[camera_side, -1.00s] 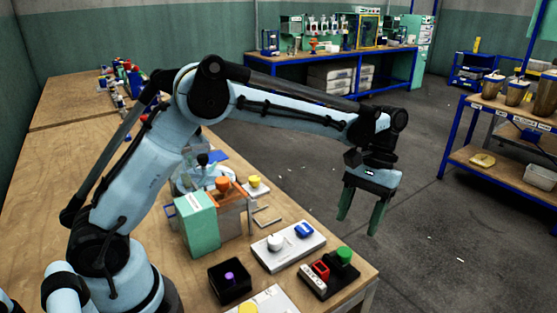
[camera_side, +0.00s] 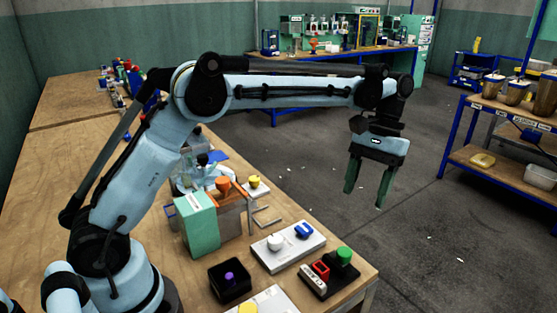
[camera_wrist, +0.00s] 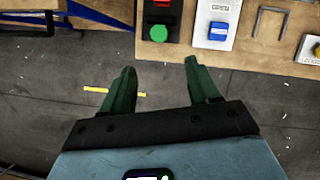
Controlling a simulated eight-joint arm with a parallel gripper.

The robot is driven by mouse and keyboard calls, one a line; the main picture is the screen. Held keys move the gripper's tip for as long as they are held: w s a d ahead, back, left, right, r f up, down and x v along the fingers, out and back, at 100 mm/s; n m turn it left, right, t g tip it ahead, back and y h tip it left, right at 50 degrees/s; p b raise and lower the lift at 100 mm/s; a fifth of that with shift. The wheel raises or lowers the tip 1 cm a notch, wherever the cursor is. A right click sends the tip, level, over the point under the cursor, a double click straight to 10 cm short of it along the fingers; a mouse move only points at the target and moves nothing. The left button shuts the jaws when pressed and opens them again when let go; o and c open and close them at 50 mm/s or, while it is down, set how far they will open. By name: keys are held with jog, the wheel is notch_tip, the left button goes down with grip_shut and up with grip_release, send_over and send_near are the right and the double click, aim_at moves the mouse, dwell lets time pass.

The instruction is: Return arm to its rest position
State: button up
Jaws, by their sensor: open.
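My gripper (camera_side: 367,183) hangs at the end of my raised arm in the side view, beyond the table's edge and over the floor. Its two green fingers point down and stand apart with nothing between them. In the wrist view the gripper (camera_wrist: 160,85) shows the same open fingers with grey floor between and beyond them. My arm reaches out nearly level from the elbow, well above the wooden table (camera_side: 60,150).
Near the table's corner are a black panel with a green button (camera_side: 344,256), a white panel with a blue switch (camera_side: 303,230) and a black box with a purple knob (camera_side: 229,277). A green-sided press (camera_side: 197,225) stands behind. A shelf (camera_side: 500,170) stands right; floor between is clear.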

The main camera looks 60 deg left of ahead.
jog(key=s+a+r+m+t, duration=0.1)
jog(key=s+a+r+t, duration=0.35)
jog(key=s+t, duration=0.2)
jog(key=s+a+f+m+t, duration=0.1)
jog(key=s+a+f+t, duration=0.1)
jog(key=s, duration=0.2)
jog(key=s+a+f+m+t+y, duration=0.1)
jog(key=s+a+f+t, duration=0.1)
jog(key=s, duration=0.3)
jog(key=shift+a+f+t, duration=0.35)
jog(key=shift+a+f, duration=0.05)
jog(key=shift+f, duration=0.35)
